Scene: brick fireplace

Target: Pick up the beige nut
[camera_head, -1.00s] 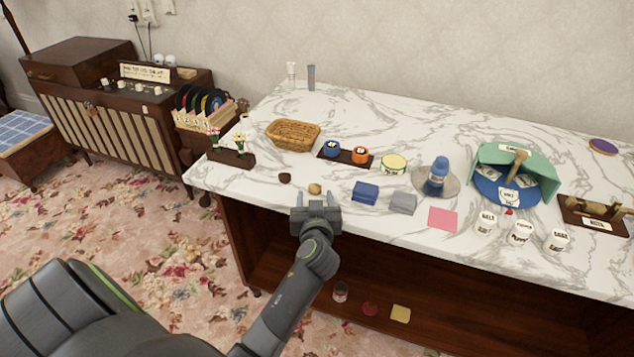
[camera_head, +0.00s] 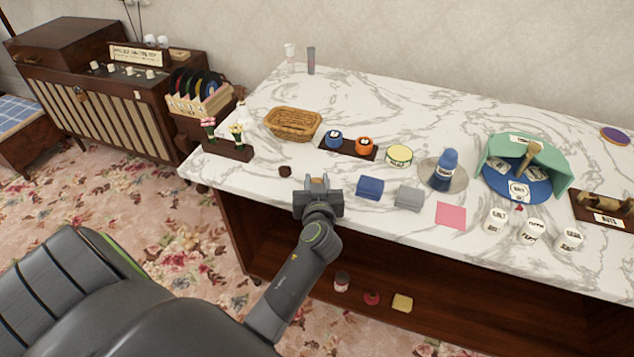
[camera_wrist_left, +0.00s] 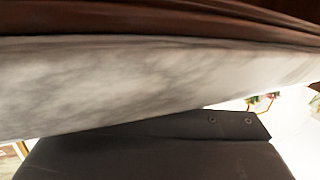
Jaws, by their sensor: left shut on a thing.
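My left gripper (camera_head: 317,184) is at the front edge of the white marble counter (camera_head: 300,92), its fingers pointing away over the top. It is shut on the beige nut (camera_head: 317,185), which shows only as a small tan patch between the fingers. A small dark brown nut (camera_head: 285,171) lies on the counter just left of the gripper. The left wrist view shows the counter's edge (camera_wrist_left: 130,85) very close and a dark part of my gripper below; the beige nut cannot be made out there. My right gripper is not in view.
A blue block (camera_head: 369,188) and a grey block (camera_head: 408,197) stand close right of the gripper. Behind are a wicker basket (camera_head: 293,123) and a dark tray with blue and orange jars (camera_head: 348,147). A flower planter (camera_head: 228,149) stands at the left edge.

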